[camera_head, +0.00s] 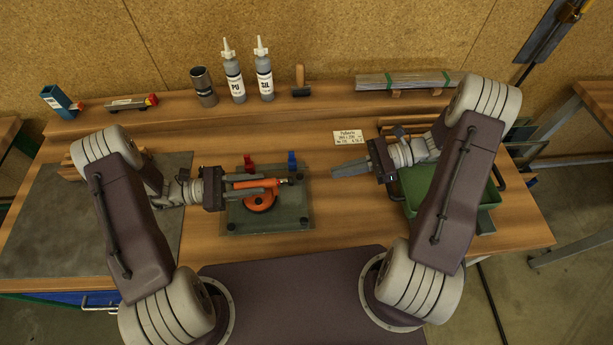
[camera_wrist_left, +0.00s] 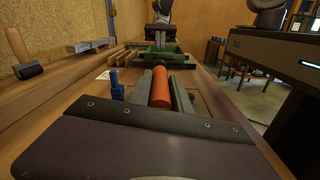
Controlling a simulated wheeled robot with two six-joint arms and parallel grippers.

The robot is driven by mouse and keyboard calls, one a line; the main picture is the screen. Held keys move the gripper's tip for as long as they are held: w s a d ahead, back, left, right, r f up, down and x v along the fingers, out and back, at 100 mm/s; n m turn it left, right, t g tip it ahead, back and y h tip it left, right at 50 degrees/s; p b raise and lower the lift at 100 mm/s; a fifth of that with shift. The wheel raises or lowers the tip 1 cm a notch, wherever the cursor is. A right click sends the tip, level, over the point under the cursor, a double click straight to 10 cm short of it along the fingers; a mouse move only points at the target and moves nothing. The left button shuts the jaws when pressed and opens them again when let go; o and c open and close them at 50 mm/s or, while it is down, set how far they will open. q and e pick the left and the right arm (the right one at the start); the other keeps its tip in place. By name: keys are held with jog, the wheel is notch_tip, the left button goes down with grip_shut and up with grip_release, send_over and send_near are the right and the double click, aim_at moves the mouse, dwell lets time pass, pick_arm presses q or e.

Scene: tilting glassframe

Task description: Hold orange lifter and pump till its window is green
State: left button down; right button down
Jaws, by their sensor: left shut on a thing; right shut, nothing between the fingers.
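The orange lifter (camera_head: 260,202) rests on a glass pane (camera_head: 290,216) on the table, its round orange cup on the glass. My left gripper (camera_head: 266,187) is shut on the lifter's orange handle, coming in from the left. In the left wrist view the handle (camera_wrist_left: 161,88) shows as an orange cylinder between the fingers. The lifter's window is too small to read in the head view. My right gripper (camera_head: 365,166) is shut and empty, to the right of the pane and apart from the lifter.
A red clamp (camera_head: 249,162) and a blue clamp (camera_head: 292,161) stand at the pane's back edge. A green crate (camera_head: 408,190) lies under my right arm. Two bottles (camera_head: 234,78) and a dark cup (camera_head: 204,86) stand on the back shelf.

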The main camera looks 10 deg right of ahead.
jog(key=x, duration=0.6)
jog(key=r+x, duration=0.1)
jog(key=x, duration=0.2)
jog(key=shift+a, duration=0.45)
jog(key=shift+a, duration=1.65)
jog(key=shift+d, duration=0.1)
jog(key=f+v, duration=0.1)
jog(key=v, duration=1.3)
jog(key=shift+f, duration=0.1)
dwell(0.7)
